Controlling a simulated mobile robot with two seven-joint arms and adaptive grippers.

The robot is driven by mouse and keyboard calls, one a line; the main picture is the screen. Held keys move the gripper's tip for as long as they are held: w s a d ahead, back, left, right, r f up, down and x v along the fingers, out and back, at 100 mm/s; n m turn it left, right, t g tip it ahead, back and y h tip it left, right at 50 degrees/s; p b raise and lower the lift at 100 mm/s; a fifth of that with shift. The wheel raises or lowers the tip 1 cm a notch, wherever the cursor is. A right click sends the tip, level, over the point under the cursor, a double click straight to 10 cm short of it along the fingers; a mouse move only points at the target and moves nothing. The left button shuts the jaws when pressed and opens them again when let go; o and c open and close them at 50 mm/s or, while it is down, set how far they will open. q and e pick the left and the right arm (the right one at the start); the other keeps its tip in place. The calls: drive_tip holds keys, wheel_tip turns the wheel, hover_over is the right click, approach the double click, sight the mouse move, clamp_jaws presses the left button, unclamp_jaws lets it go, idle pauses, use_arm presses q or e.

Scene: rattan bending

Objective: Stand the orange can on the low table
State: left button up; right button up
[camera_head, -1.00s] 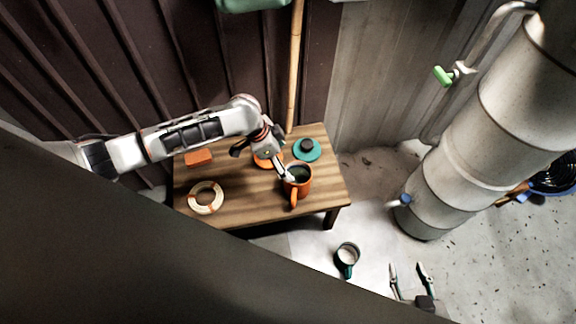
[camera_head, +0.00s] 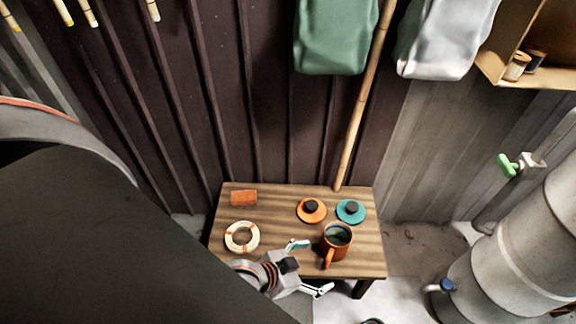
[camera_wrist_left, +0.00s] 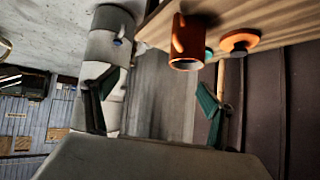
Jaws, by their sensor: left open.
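The orange can (camera_head: 337,251), a mug-like vessel with a handle and a dark inside, stands upright on the low wooden table (camera_head: 370,222) near its right front part. Its handle points to the near side. My left gripper (camera_head: 311,267) is open and empty, at the table's front edge to the left of the can and apart from it. In the left wrist view the can (camera_wrist_left: 185,50) appears inverted, beyond the open fingers of my left gripper (camera_wrist_left: 155,105). My right gripper is not in view.
On the table are an orange block (camera_head: 243,198), a pale ring (camera_head: 241,237), an orange lid (camera_head: 311,210) and a teal lid (camera_head: 351,211). A bamboo pole (camera_head: 362,100) leans on the wall behind. A large grey pipe (camera_head: 515,255) stands at the right.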

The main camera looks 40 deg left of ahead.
use_arm(q)
drive_tip(key=s+a+r+n+t+y, duration=0.1)
drive_tip(key=s+a+y, duration=0.1)
drive_tip(key=s+a, duration=0.3)
drive_tip(key=shift+s+a, duration=0.1)
drive_tip(key=shift+s+d+r+p, duration=0.15)
drive_tip(key=shift+d+r+p, duration=0.1)
drive_tip(key=shift+r+p, duration=0.75)
drive_tip(key=shift+s+d+r+p, duration=0.1)
drive_tip(key=shift+d+r+p, duration=0.15)
drive_tip(key=shift+r+p, duration=0.7)
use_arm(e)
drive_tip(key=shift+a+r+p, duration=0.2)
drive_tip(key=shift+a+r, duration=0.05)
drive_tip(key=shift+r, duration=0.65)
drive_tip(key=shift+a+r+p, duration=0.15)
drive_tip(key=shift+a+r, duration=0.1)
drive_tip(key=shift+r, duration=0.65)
